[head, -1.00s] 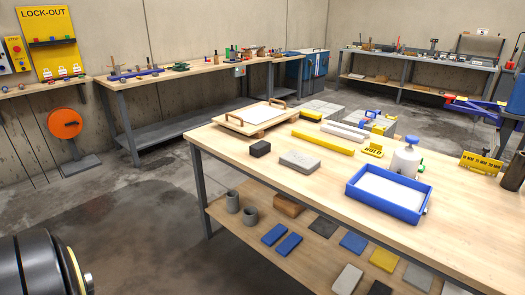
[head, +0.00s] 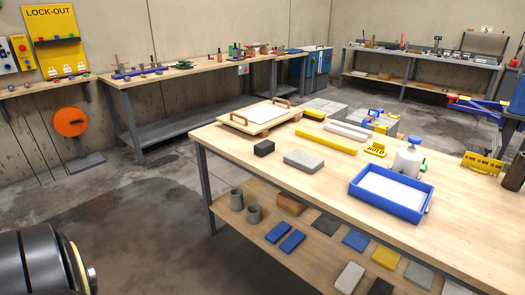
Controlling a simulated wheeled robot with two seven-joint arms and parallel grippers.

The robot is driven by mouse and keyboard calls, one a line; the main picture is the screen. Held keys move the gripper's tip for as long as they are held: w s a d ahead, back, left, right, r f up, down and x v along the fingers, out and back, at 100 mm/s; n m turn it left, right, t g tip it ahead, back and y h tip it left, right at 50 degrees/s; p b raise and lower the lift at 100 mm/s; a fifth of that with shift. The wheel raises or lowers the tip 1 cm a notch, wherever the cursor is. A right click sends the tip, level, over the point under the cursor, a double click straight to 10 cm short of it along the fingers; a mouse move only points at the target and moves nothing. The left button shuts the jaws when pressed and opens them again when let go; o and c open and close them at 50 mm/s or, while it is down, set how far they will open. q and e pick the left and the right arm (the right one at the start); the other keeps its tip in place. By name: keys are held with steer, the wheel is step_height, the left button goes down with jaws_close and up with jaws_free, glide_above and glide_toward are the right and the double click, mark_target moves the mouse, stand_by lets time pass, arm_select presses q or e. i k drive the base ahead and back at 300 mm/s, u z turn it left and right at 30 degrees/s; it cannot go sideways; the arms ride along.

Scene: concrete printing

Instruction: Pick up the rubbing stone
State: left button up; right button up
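A small dark block (head: 264,148), which looks like the rubbing stone, lies on the near wooden workbench (head: 235,150), close to its left edge. A larger light grey block (head: 304,160) lies just to its right, apart from it. I cannot tell for certain from looks alone which of the two is the rubbing stone. Both tops are uncovered and nothing holds them. Neither of my grippers shows in the head view.
Behind the blocks are a wooden board with handles (head: 260,116) and a yellow bar (head: 326,139). A blue tray (head: 391,193) and a white bottle (head: 408,160) stand to the right. The lower shelf (head: 225,208) holds grey cups and several slabs. Floor left of the bench is clear.

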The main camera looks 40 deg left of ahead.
mark_target(264, 149)
steer(key=z, duration=0.1)
steer(key=k, duration=0.4)
steer(key=u, duration=1.55)
steer(key=i, duration=1.85)
steer(key=z, duration=0.6)
